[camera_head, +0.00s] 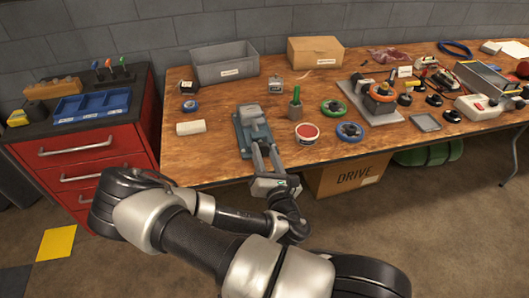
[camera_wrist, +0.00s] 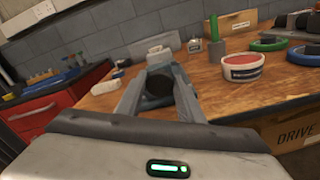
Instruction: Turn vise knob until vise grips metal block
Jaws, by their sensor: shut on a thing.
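The blue-grey vise (camera_head: 242,138) stands near the front edge of the wooden workbench, and part of it shows beyond my fingers in the wrist view. My gripper (camera_head: 263,148) reaches it from the front. In the wrist view the two grey fingers of my gripper (camera_wrist: 159,75) lie on either side of the dark round vise knob (camera_wrist: 157,88), shut on it. A grey piece (camera_head: 250,111) sits at the top of the vise. I cannot tell whether it is the metal block or a jaw, nor whether there is a gap at the jaws.
A white roll (camera_head: 191,127) lies left of the vise. A red-topped tub (camera_head: 307,133), a green-handled tool in a holder (camera_head: 296,105) and green and blue rings stand to the right. A grey bin (camera_head: 225,64) is behind. A cardboard box (camera_head: 345,177) is under the bench.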

